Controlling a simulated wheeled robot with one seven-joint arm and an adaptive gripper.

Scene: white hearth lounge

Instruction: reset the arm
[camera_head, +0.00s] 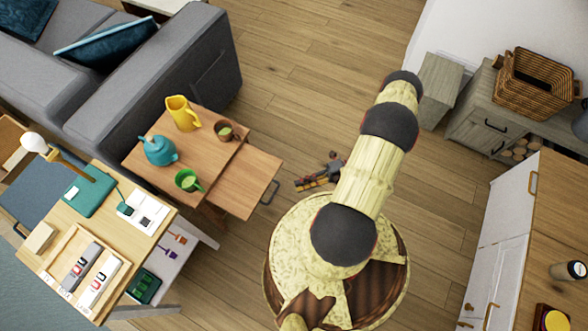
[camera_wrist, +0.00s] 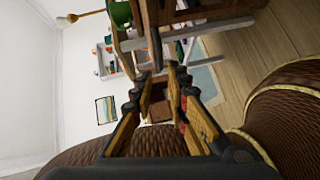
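My arm rises from my base in the head view and bends over at a dark upper joint. My gripper (camera_head: 320,175) shows only in part left of the arm, low above the floor, pointing left towards the wooden side table. In the wrist view my gripper (camera_wrist: 163,78) has its two wood-coloured fingers apart, with a gap between them. I see nothing held in it. The rest of the wrist is hidden behind the arm.
The side table (camera_head: 150,155) holds a teal teapot (camera_head: 159,150), a yellow jug (camera_head: 182,113) and cups; its drawer (camera_head: 240,180) sticks out towards me. A desk (camera_head: 60,225) is lower left. White cabinets (camera_head: 500,250) stand right. Floor (camera_head: 300,80) is clear behind.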

